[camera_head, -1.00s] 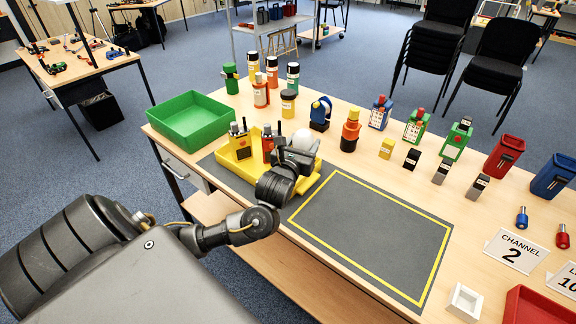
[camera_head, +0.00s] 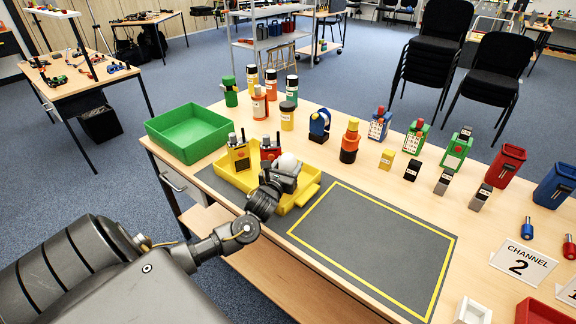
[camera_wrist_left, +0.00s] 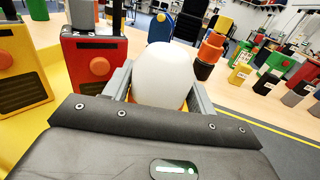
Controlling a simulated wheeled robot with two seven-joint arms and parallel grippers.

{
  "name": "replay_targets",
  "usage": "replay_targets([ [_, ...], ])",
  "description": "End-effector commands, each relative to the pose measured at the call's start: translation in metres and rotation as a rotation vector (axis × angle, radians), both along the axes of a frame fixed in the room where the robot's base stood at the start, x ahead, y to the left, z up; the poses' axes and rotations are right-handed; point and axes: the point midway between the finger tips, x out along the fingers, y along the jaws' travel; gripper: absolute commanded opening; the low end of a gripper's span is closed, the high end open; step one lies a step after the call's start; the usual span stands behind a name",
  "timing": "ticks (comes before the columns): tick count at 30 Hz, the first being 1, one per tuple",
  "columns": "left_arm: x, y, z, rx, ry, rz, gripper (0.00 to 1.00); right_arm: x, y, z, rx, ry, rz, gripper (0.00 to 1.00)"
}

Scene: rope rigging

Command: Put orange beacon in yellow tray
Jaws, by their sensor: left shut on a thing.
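My left gripper (camera_head: 286,174) is shut on the orange beacon, whose white dome (camera_head: 288,163) stands up between the fingers. In the left wrist view the white dome (camera_wrist_left: 165,75) shows large, with a little orange at its lower edge; most of its base is hidden by the gripper. The yellow tray (camera_head: 310,192) lies under the gripper, and the beacon is over or inside its right part; I cannot tell whether it touches the floor. A yellow radio (camera_head: 239,157) and a red radio (camera_head: 270,152) stand in the tray, left of the beacon. My right gripper is not in view.
A green tray (camera_head: 188,133) stands behind left. Several bottles stand behind the yellow tray, with a blue device (camera_head: 319,122) and an orange-and-black item (camera_head: 350,141) to the right. A yellow-outlined dark mat (camera_head: 375,250) at right is clear.

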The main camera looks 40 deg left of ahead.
Motion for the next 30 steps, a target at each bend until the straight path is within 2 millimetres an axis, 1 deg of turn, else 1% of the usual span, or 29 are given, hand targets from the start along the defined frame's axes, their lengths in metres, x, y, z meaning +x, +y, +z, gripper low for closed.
replay_targets([
  [13,0.0002,-0.0001,-0.0064,0.001,-0.003,0.0,0.29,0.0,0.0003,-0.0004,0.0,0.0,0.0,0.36],
  [14,0.0001,-0.0001,-0.0062,0.001,-0.002,0.0,0.6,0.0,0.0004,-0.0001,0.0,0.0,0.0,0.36],
  [18,0.0001,-0.0002,-0.006,0.001,-0.002,0.0,0.78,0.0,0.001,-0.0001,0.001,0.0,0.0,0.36],
  [25,0.0001,-0.0002,-0.0058,0.001,-0.002,0.0,0.78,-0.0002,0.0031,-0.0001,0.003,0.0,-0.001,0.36],
  [28,0.0001,-0.0002,-0.0016,0.001,-0.003,0.0,0.78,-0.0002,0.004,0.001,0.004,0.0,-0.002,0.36],
  [30,-0.0069,-0.0026,-0.0039,0.0,-0.001,-0.001,0.78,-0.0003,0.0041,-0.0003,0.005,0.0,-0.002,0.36],
])
